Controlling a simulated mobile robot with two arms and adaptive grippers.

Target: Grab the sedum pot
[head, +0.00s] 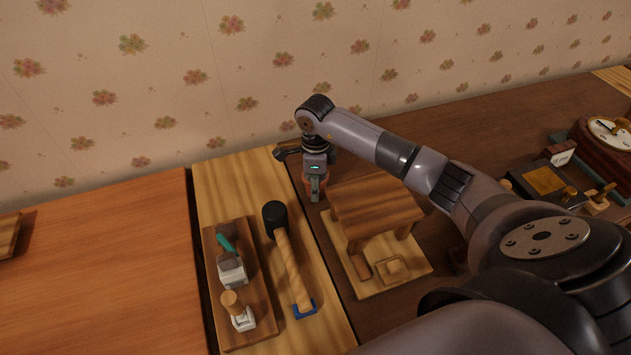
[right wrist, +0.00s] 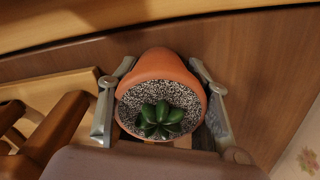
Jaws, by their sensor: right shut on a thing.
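The sedum pot (right wrist: 165,66) is a terracotta pot with speckled grit and a small green succulent (right wrist: 160,118), seen in the right wrist view. My right gripper (right wrist: 160,95) has a finger on each side of the pot and is shut on it. In the head view my right gripper (head: 315,190) points down beside the small wooden stool, close to the wall. Only a sliver of the terracotta pot (head: 308,184) shows there, the rest hidden behind the gripper. I cannot tell whether the pot touches the surface. My left gripper is not in view.
A small wooden stool (head: 375,205) on a light board (head: 410,275) stands just right of the gripper. A mallet (head: 288,265) and a tray (head: 262,315) with tools lie to the left. A clock (head: 608,133) stands far right. The orange-brown surface (head: 95,270) at left is mostly clear.

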